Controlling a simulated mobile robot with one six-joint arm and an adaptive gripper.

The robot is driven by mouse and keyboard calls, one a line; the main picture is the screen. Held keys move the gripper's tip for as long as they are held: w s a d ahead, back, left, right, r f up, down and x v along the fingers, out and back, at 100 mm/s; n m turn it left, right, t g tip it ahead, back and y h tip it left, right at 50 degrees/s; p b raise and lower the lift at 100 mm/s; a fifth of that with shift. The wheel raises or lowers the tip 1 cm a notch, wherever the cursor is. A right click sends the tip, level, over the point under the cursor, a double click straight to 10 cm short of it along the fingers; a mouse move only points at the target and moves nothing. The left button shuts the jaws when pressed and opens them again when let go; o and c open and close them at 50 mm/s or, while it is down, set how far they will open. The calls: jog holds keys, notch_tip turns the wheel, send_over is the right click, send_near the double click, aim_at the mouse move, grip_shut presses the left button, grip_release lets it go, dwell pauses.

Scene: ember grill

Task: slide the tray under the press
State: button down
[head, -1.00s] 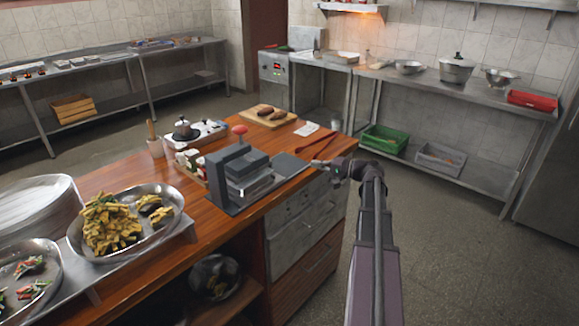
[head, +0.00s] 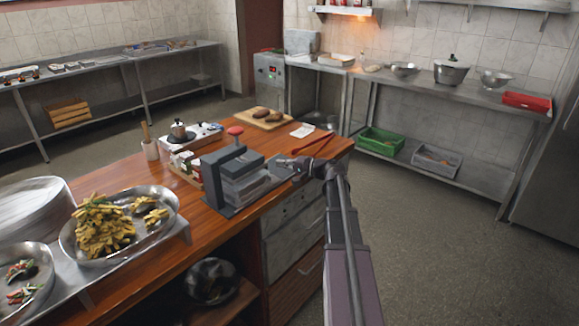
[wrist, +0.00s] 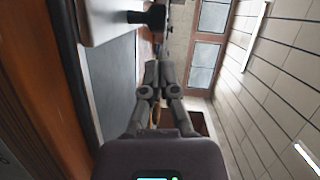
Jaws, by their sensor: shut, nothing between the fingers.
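My gripper (head: 292,168) is shut and empty, just right of the tray, low over the base plate. In the wrist view, the fingertips (wrist: 157,60) point toward a black knob or handle (wrist: 148,17) on the edge of a pale block, probably the tray (wrist: 100,18). Whether they touch it I cannot tell.
A cutting board (head: 262,125) is farther back. A burner (head: 185,137) and small containers stand left of the press. A large food platter (head: 150,235) fills the front left.

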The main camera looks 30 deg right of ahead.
jog(key=shift+w+a+f, duration=0.1)
jog(key=shift+a+f, duration=0.05)
jog(key=shift+a, duration=0.95)
jog(key=shift+s+a, duration=0.15)
jog(key=shift+a, duration=0.45)
jog(key=shift+s+a, duration=0.15)
jog(key=shift+a, duration=0.45)
